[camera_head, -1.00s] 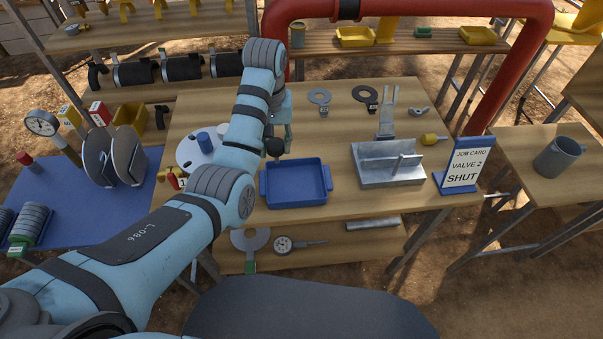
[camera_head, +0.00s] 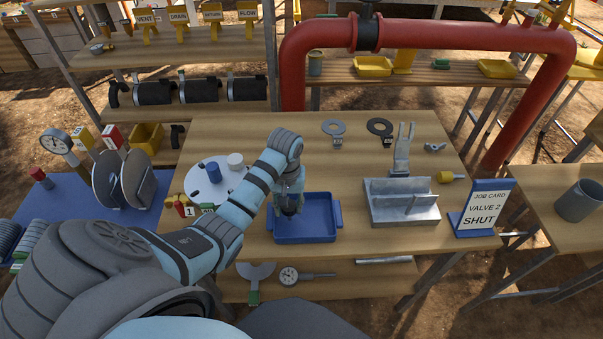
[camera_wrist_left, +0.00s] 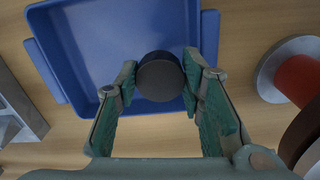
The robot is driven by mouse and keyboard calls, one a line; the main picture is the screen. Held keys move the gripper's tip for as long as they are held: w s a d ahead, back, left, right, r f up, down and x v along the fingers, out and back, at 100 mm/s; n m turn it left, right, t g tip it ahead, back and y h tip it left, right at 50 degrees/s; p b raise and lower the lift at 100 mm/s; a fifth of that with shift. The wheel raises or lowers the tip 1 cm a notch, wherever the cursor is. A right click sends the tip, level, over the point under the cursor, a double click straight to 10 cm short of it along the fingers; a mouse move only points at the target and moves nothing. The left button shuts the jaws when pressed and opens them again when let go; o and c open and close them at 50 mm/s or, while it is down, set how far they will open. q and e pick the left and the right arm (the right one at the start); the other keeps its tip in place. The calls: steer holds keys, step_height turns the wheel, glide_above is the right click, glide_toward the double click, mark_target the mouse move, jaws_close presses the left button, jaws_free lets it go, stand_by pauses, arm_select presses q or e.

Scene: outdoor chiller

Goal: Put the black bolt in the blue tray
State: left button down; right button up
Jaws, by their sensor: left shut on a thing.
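The blue tray (camera_head: 318,231) stands on the wooden bench in the head view, and its inner floor shows in the wrist view (camera_wrist_left: 100,35). My left gripper (camera_head: 289,203) is over the left part of the tray, pointing down. It is shut on the black bolt (camera_wrist_left: 160,77), whose round dark head shows between the two green fingertips in the wrist view. In the head view the bolt is a small dark shape (camera_head: 290,209) at the fingertips. I cannot tell whether its lower end touches the tray floor. My right gripper is not in view.
A grey metal block (camera_head: 402,214) stands right of the tray, and a job card stand (camera_head: 482,212) is beyond it. A white round plate (camera_head: 213,181) with cylinders lies to the left. Flat washers (camera_head: 334,127) lie at the back. Bare bench lies behind the tray.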

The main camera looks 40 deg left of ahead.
arm_select(q)
steer(key=shift+d, duration=0.2)
steer(key=c, duration=1.1)
jaws_free()
steer(key=shift+s, duration=0.1)
steer(key=shift+a, duration=0.1)
